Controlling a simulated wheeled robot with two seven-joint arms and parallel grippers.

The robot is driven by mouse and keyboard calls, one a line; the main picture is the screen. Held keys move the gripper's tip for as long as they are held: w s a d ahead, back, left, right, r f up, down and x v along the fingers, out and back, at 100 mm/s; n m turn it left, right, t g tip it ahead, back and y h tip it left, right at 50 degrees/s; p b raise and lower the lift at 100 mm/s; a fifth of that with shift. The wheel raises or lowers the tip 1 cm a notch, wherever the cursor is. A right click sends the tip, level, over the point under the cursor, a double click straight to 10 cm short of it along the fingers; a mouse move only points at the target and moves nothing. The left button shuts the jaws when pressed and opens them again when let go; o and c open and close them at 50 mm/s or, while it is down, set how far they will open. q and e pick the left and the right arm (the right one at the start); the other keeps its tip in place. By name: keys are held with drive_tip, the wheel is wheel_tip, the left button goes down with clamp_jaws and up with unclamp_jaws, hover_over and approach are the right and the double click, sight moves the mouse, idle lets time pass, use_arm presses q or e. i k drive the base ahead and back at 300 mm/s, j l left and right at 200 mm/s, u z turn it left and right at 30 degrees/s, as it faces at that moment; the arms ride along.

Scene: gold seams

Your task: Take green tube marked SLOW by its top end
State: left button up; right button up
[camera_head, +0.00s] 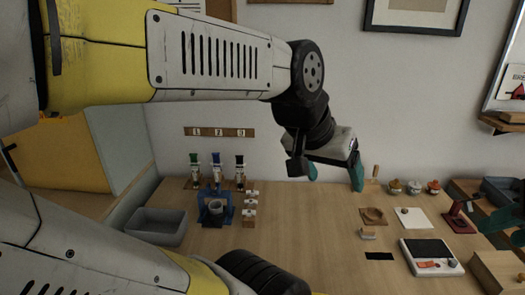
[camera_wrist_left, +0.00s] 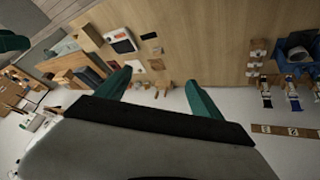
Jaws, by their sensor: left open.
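A tube with a green top end (camera_head: 194,158) stands upright at the back left of the table, the leftmost of three in a row. Its label is too small to read. A blue-topped tube (camera_head: 217,171) and a black-topped tube (camera_head: 240,171) stand to its right. My left gripper (camera_head: 335,175) is open and empty, in the air well to the right of the tubes. In the left wrist view its fingers (camera_wrist_left: 157,90) are spread, and the tubes show at the right edge.
A blue stand (camera_head: 203,211) holding a grey cup is in front of the tubes. A numbered strip (camera_head: 219,132) hangs behind. The table middle (camera_head: 310,220) is clear. A white scale (camera_head: 432,250) stands right.

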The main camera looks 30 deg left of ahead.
sight(195, 168)
drive_tip(key=u, duration=1.9)
drive_tip(key=j+u, duration=0.1)
drive_tip(key=j, duration=0.6)
drive_tip(key=i+j+u, duration=0.1)
drive_tip(key=j, duration=0.3)
drive_tip(key=i+j+u, duration=0.1)
drive_tip(key=i+j, duration=0.15)
drive_tip(key=j, duration=0.15)
drive_tip(key=i+j+u, duration=0.1)
drive_tip(key=j, duration=0.3)
drive_tip(key=i+l, duration=0.2)
drive_tip(key=i, duration=0.05)
